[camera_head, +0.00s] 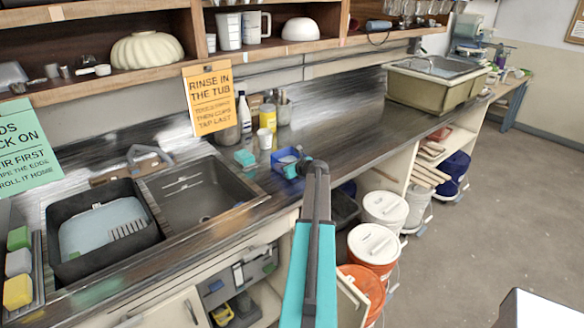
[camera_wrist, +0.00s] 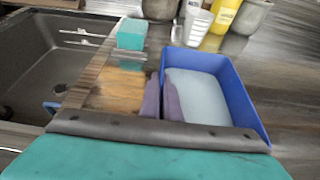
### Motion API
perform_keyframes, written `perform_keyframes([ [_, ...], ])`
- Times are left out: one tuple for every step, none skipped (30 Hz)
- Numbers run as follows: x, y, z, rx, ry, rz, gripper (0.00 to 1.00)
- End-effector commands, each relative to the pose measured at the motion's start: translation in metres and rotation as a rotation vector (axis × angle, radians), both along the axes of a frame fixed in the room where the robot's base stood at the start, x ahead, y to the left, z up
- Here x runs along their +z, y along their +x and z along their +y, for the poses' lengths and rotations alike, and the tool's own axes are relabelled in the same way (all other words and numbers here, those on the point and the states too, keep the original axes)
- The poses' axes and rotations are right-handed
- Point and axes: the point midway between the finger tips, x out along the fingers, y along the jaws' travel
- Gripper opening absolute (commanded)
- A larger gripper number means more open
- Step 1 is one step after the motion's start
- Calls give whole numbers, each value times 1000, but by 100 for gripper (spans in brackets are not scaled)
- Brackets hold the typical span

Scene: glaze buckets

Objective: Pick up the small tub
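The small tub is a blue, open rectangular tub (camera_head: 287,155) on the counter to the right of the sink, partly hidden by my arm in the head view. In the wrist view the tub (camera_wrist: 240,90) has a pale bluish inside. My gripper (camera_wrist: 162,98) is at its left wall. One purple-grey finger is outside the wall and the other inside, close together with the wall between them. They look shut on the wall. In the head view the fingertips are hidden behind my wrist. I cannot tell whether the tub's base touches the counter.
A teal sponge (camera_wrist: 131,34) lies behind and left of the tub. A white cup (camera_head: 264,138) and yellow bottle (camera_head: 268,118) stand behind it. The sink (camera_head: 200,190) is at left. The counter to the right is clear up to a large olive tub (camera_head: 428,92).

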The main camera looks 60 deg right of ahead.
Motion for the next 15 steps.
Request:
perform_keyframes([
  [0, 0, 0, 0, 0, 0, 0],
  [0, 0, 0, 0, 0, 0, 0],
  [0, 0, 0, 0, 0, 0, 0],
  [0, 0, 0, 0, 0, 0, 0],
  [2, 0, 0, -1, -2, -1, 0],
  [2, 0, 0, -1, -2, -1, 0],
  [2, 0, -1, -1, -2, -1, 0],
  [2, 0, -1, -1, -2, -1, 0],
  [2, 0, -1, -1, -2, -1, 0],
  [2, 0, -1, -1, -2, -1, 0],
  [2, 0, -1, -1, -2, -1, 0],
  [2, 0, -1, -1, -2, -1, 0],
  [2, 0, -1, -1, -2, -1, 0],
  [2, 0, -1, -1, -2, -1, 0],
  [3, 0, -1, -1, -2, -1, 0],
])
